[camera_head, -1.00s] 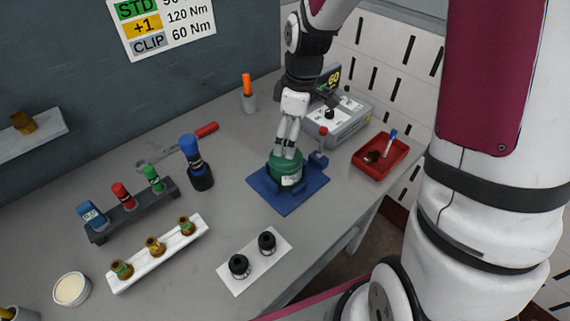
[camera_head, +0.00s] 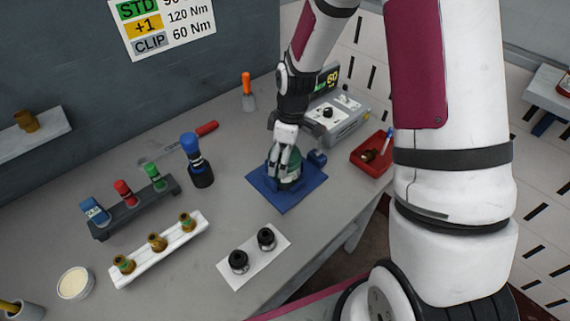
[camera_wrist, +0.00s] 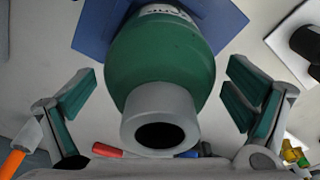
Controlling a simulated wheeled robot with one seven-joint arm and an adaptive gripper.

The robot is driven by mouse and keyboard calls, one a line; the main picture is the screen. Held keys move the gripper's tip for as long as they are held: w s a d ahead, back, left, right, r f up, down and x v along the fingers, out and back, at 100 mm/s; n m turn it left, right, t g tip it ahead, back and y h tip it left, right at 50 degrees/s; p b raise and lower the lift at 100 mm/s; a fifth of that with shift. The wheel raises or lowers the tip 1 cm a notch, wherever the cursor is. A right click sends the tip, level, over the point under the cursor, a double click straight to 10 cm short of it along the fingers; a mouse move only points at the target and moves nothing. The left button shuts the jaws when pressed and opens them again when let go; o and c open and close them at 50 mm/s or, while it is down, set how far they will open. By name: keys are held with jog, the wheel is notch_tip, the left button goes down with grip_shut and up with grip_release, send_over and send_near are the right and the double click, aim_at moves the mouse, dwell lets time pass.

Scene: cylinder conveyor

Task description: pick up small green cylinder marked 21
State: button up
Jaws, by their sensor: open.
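A green cylinder (camera_head: 292,172) with a white label stands on a blue square base (camera_head: 293,202). The wrist view shows its rounded green body (camera_wrist: 165,62) and its grey neck (camera_wrist: 159,118) with a dark hole. The label is cut off there, and I cannot read a 21. My gripper (camera_head: 283,160) is at the cylinder from above and hides part of it. In the wrist view my gripper (camera_wrist: 162,95) is open, one finger on each side of the cylinder, with visible gaps to it.
A dark rack (camera_head: 134,210) holds blue, red and green pieces. A white rack (camera_head: 140,264) holds brass fittings. A blue-topped bottle (camera_head: 196,160) stands left of the base. Two black knobs sit on a white plate (camera_head: 254,268). A red tray (camera_head: 372,156) and a grey device (camera_head: 338,117) lie to the right.

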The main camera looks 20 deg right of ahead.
jog(key=c, duration=1.6)
jog(key=shift+w, duration=0.1)
jog(key=c, duration=0.4)
jog(key=shift+r, duration=0.15)
jog(key=shift+c, duration=0.2)
